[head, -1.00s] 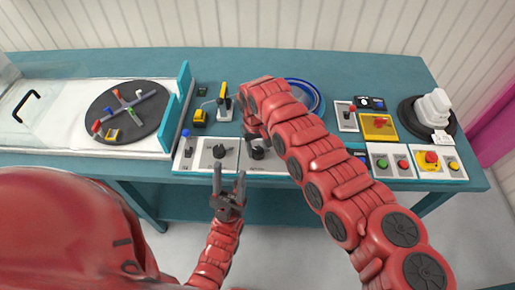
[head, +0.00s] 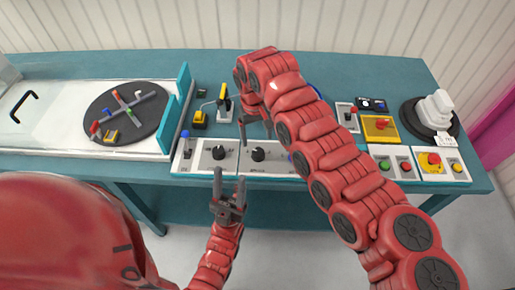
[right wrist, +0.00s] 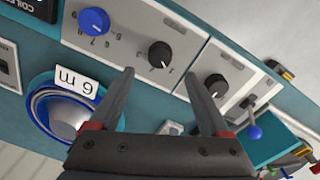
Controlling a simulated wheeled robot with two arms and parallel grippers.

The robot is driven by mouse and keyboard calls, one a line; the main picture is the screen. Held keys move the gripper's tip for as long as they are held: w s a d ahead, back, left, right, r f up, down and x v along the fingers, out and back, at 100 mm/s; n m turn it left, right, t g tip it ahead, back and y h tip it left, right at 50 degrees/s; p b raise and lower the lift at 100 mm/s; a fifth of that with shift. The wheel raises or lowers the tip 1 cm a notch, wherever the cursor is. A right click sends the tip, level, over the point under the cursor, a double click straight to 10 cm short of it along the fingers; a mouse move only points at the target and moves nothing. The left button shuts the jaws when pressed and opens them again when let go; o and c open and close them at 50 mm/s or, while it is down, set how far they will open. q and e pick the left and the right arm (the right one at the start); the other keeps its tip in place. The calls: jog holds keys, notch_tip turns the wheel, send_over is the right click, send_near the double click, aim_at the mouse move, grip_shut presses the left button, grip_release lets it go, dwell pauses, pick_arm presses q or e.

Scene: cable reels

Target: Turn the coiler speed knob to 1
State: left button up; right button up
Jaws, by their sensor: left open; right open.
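The white control panel (head: 235,165) runs along the table's front edge with two black knobs, a left one (head: 219,153) and a right one (head: 258,155). The right wrist view shows a blue knob (right wrist: 93,20) with a number scale, a black knob (right wrist: 160,54) and another black knob (right wrist: 215,86). In the head view my right arm hides most of the blue knob. Which knob is the coiler speed knob cannot be read. My right gripper (head: 255,130) is open and empty above and behind the right black knob. My left gripper (head: 229,182) is open and empty in front of the panel.
A dark turntable (head: 127,112) stands at left. A blue-handled lever (right wrist: 255,131) rises by the panel. A cable coil labelled 6 m (right wrist: 75,112) lies behind it. A display marked COILER (right wrist: 30,8) is partly visible. Buttons (head: 385,165) and a white reel (head: 432,110) stand at right.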

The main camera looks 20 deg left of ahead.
notch_tip(320, 180, up, 10)
jog(key=b, duration=0.1)
jog(key=shift+s+a, duration=0.15)
jog(key=shift+s, duration=0.05)
jog(key=shift+f, duration=0.15)
